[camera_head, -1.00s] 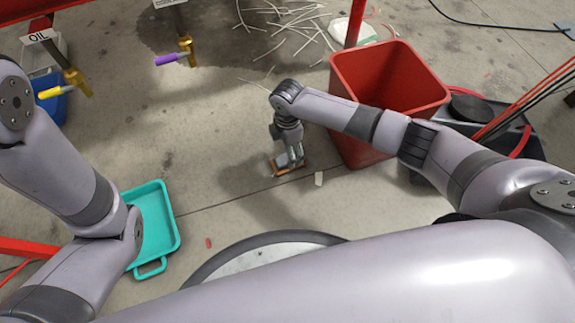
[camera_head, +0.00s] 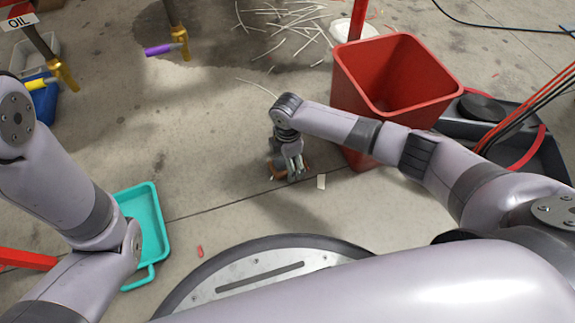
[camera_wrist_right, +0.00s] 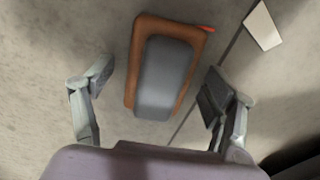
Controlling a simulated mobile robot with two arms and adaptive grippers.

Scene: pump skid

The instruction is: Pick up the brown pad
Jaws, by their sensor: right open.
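The brown pad (camera_wrist_right: 170,26) lies on the concrete floor in the right wrist view, with a grey block-shaped part (camera_wrist_right: 165,75) on its upper face. My right gripper (camera_wrist_right: 157,82) is open, with one finger on each side of the pad and visible gaps between. In the head view the right gripper (camera_head: 291,174) points down at the floor, and only bits of the brown pad (camera_head: 277,171) show around its fingers. My left arm shows at the left, but its gripper is out of view.
A red bin (camera_head: 400,85) stands just right of the right gripper. A small pale piece (camera_head: 321,181) lies beside the gripper, and a red piece (camera_head: 200,251) lies nearer. A teal tray (camera_head: 155,225) is at the left. White sticks (camera_head: 290,25) lie scattered behind on the floor.

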